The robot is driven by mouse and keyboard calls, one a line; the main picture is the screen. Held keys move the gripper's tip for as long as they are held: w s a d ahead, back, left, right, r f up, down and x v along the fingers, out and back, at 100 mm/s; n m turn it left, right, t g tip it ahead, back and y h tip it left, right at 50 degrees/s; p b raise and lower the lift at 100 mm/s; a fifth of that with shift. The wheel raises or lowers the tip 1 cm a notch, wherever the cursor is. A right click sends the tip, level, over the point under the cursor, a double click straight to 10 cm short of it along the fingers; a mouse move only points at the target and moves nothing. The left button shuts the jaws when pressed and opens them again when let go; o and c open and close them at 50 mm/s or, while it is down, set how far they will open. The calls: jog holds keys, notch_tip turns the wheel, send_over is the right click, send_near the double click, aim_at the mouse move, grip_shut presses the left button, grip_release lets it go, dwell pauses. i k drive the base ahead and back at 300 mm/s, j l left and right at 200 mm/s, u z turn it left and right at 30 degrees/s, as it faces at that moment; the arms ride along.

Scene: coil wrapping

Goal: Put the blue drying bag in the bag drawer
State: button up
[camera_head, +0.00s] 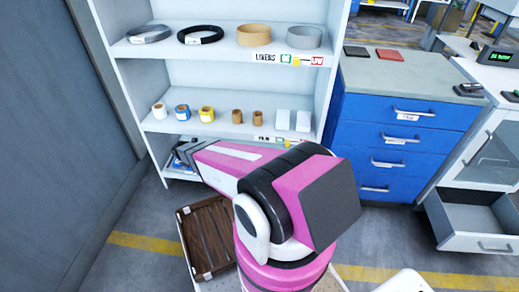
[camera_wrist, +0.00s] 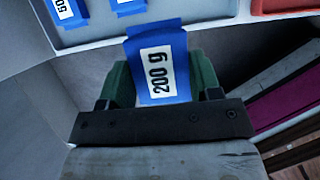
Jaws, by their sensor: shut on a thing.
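A blue drying bag (camera_wrist: 158,62) with a white "200 g" label is in the wrist view. My gripper (camera_wrist: 162,85) is shut on it, with a green finger on each side. In the head view my gripper (camera_head: 181,156) reaches into the lowest level of the white shelf unit, at the left; the held bag cannot be made out there. A blue cabinet (camera_head: 402,135) with closed, labelled drawers stands at the right. A white drawer (camera_head: 472,222) stands open and looks empty at the far right. I cannot read which drawer is for bags.
More blue bags (camera_wrist: 68,10) lie in a grey tray in the wrist view, with a red tray edge (camera_wrist: 280,5) beside it. The shelves (camera_head: 228,72) above hold rings, tape rolls and white boxes. A dark wooden crate (camera_head: 207,238) stands below my arm.

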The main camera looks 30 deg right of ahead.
aim_at(460, 219)
jog(key=k+j+z, duration=0.35)
jog(key=z, duration=0.15)
jog(key=k+l+z, duration=0.25)
jog(key=z, duration=0.25)
jog(key=k+l+z, duration=0.2)
jog(key=l+z, duration=0.25)
jog(key=i+l+z, duration=0.15)
jog(key=l+z, duration=0.2)
jog(key=i+l+z, duration=0.2)
jog(key=l+z, duration=0.15)
jog(key=i+l+z, duration=0.2)
jog(key=l+z, duration=0.15)
jog(key=i+j+z, duration=0.5)
jog(key=j, duration=0.2)
jog(key=k+l, duration=0.05)
jog(key=k, duration=0.05)
